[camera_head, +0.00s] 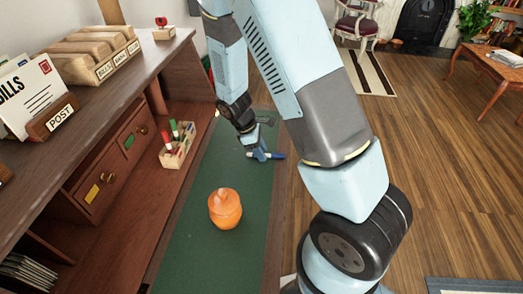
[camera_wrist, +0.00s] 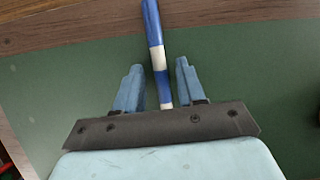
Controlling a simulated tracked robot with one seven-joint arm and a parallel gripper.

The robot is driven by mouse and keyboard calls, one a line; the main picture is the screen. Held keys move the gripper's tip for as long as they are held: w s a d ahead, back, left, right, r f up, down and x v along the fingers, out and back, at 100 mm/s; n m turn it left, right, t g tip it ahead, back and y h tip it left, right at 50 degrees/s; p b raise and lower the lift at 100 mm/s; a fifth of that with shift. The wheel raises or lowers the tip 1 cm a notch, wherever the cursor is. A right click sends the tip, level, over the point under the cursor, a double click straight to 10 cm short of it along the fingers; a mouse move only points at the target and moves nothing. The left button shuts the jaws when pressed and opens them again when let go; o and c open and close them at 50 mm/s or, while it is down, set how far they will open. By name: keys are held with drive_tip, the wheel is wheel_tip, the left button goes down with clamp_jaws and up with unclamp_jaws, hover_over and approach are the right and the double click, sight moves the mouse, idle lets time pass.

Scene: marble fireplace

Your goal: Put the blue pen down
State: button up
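The blue pen (camera_wrist: 153,25) has white bands and lies between the two fingers of my gripper (camera_wrist: 159,66) in the wrist view. Green surface shows on both sides of it, so the fingers are apart and not touching it. Its blue end reaches over the brown wooden edge strip. In the head view, my gripper (camera_head: 258,153) is low over the far part of the green desk mat (camera_head: 185,258), and the pen's blue end (camera_head: 279,156) sticks out to its right. The pen appears to lie on the desk surface; the exact contact is hard to see.
A wooden holder (camera_head: 178,150) with red and green markers stands left of the mat. The desk's raised shelf (camera_head: 110,92) carries letter racks. Bare mat lies between jar and gripper.

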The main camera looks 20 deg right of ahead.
drive_tip(key=shift+r, duration=0.1)
drive_tip(key=v, duration=1.2)
drive_tip(key=s+d+r+m+t+y, duration=0.1)
drive_tip(key=s+d+r+m+y, duration=0.15)
drive_tip(key=r, duration=0.55)
drive_tip(key=s+d+r+m+t+y, duration=0.15)
drive_tip(key=s+d+r+m, duration=0.25)
drive_tip(key=r, duration=0.4)
drive_tip(key=s+d+r+m+t, duration=0.2)
drive_tip(key=s+r+m, duration=0.2)
drive_tip(key=s, duration=0.3)
drive_tip(key=s+d+r+m+t, duration=0.2)
drive_tip(key=s+r+m, duration=0.1)
drive_tip(key=s+r, duration=0.4)
drive_tip(key=shift+d+m, duration=0.2)
drive_tip(key=shift+m, duration=0.15)
drive_tip(key=shift+t, duration=0.25)
